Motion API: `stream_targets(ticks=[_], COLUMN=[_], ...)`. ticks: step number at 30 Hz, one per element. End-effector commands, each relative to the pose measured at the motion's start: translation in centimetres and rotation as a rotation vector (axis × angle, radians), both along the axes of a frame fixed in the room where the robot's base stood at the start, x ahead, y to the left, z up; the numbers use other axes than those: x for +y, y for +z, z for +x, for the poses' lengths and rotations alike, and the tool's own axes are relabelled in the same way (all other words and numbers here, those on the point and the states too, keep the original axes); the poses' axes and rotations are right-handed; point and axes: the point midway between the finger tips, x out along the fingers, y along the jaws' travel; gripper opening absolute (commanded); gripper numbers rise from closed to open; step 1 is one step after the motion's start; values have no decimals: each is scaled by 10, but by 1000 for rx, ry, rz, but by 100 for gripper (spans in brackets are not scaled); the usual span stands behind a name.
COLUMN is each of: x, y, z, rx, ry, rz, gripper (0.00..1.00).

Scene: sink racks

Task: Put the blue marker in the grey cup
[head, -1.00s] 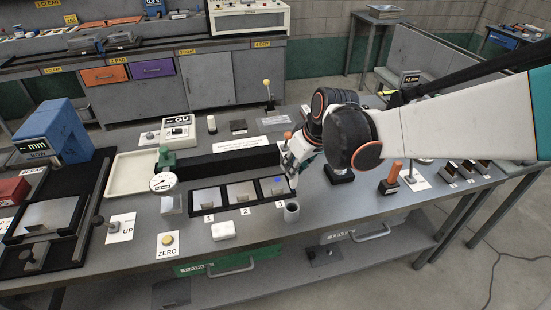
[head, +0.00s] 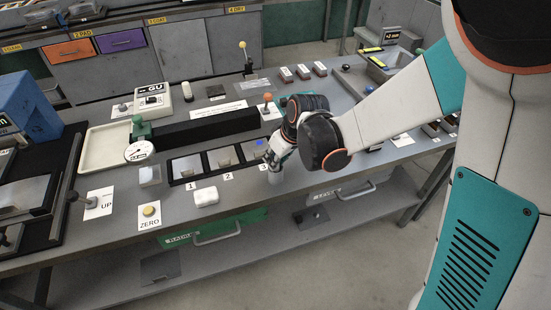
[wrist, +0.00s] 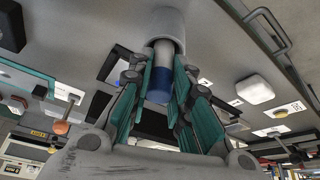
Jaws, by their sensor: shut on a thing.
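The blue marker (wrist: 158,84) is between the teal fingers of my gripper (wrist: 160,76) in the wrist view. Its blue end faces the camera, and its pale barrel runs toward the grey cup (wrist: 154,22). The barrel's far end overlaps the cup's mouth; how deep it is inside I cannot tell. In the head view, my gripper (head: 274,160) is just above the cup (head: 274,178), at the bench's front edge beside slot 3. The marker is hidden there behind the gripper.
A black tray with numbered slots (head: 204,182) is left of the cup, with a small blue thing (head: 259,143) in its third slot. A white block (head: 206,198) lies in front. A black bar (head: 208,126) and an orange-topped knob (head: 267,98) stand behind.

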Motion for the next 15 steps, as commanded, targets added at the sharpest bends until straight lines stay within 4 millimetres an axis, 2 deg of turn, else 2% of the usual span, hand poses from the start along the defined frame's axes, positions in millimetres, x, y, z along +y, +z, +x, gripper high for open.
stream_targets(ticks=[8, 9, 11, 15], x=[0, 0, 0, 0], y=[-3, -2, -2, -2], z=[0, 0, 0, 0], rx=[0, 0, 0, 0], ry=[0, 0, 0, 0], rz=[0, 0, 0, 0], gripper=[2, 25, 39, 39])
